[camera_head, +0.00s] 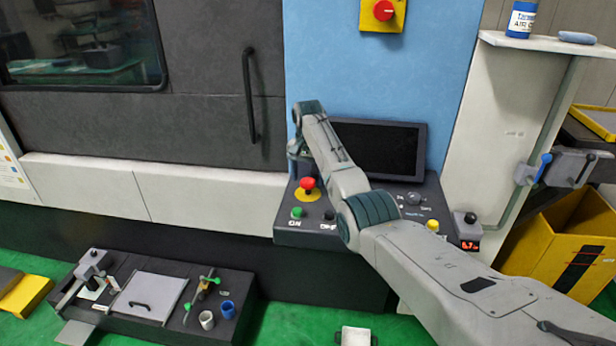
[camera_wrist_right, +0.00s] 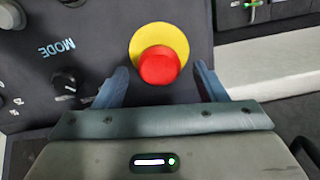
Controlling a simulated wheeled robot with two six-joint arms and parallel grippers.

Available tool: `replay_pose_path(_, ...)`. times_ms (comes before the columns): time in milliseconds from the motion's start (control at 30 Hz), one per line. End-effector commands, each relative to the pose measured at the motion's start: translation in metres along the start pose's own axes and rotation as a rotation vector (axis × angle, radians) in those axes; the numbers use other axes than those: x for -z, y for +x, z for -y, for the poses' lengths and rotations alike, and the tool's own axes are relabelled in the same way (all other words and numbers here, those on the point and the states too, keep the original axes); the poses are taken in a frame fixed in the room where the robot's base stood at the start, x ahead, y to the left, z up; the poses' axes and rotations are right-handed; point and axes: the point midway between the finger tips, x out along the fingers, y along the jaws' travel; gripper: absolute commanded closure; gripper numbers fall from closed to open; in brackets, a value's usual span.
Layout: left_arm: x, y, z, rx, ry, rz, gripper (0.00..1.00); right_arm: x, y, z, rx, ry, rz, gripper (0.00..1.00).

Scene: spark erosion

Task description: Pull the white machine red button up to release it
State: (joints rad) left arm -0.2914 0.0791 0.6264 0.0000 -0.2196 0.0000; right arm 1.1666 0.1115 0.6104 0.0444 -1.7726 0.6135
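The red button (camera_head: 307,183) is a mushroom knob on a yellow disc at the left of the dark sloped control panel (camera_head: 290,237). In the right wrist view the red button (camera_wrist_right: 159,65) lies between and just beyond the two fingertips. My right gripper (camera_head: 299,165) points down just above and behind the button in the head view. In the right wrist view the right gripper (camera_wrist_right: 161,68) is open, with one finger on each side of the knob and gaps at both sides. I cannot tell the exact height gap. My left gripper is out of view.
A black screen (camera_head: 376,149) stands behind the panel. A green button (camera_head: 297,212) and black knobs (camera_head: 329,214) sit close to the red one. Another red button (camera_head: 384,10) is on a yellow box higher up. A fixture tray (camera_head: 236,283) lies at lower left.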

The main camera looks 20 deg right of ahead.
Motion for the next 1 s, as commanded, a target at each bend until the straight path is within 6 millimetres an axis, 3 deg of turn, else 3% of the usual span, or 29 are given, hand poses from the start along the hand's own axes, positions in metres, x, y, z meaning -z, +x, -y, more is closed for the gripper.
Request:
replay_pose_path(200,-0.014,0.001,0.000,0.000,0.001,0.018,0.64,-0.001,0.001,0.000,-0.001,0.000,0.003,0.35)
replay_pose_path(333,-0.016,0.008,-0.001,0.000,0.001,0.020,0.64,0.000,-0.009,0.000,-0.001,0.000,0.001,0.35)
replay_pose_path(700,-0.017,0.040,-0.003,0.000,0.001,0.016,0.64,0.000,-0.080,0.000,0.000,0.000,-0.001,0.35)
replay_pose_path(1000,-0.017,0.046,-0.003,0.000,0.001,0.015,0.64,0.000,-0.107,0.000,-0.001,0.000,0.001,0.35)
